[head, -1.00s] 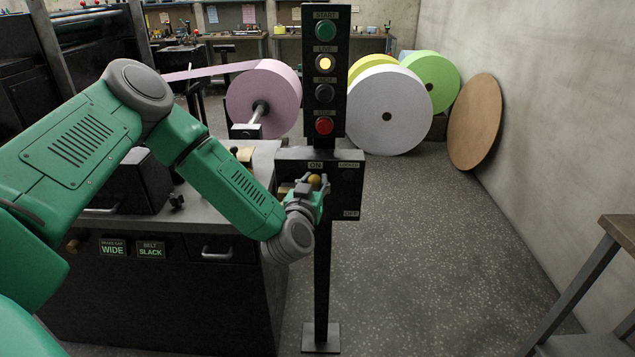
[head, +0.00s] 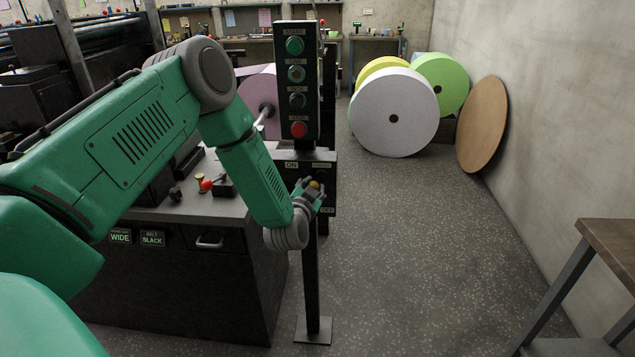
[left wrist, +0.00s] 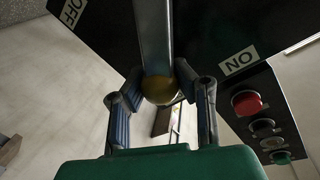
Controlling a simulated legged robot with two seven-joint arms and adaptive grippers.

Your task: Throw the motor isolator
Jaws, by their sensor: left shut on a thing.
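The motor isolator is a black box (head: 280,176) on a post, with an ON label at its upper left and an OFF label (head: 328,210) at its lower right. Its lever (left wrist: 153,35) is a grey bar ending in a yellow knob (head: 314,185), between the two labels. My left gripper (head: 309,189) is at the knob, shut on it. In the left wrist view the fingers stand either side of the knob (left wrist: 158,90); the ON label (left wrist: 238,60) and OFF label (left wrist: 72,12) show on opposite sides. My right gripper is out of view.
Above the isolator is a button panel with a red button (head: 299,129) and an unlit lamp (head: 296,74). A machine cabinet (head: 190,285) stands left of the post. Coloured rolls (head: 394,112) and a brown disc (head: 482,124) are by the wall. A table (head: 612,238) is at right; floor between is clear.

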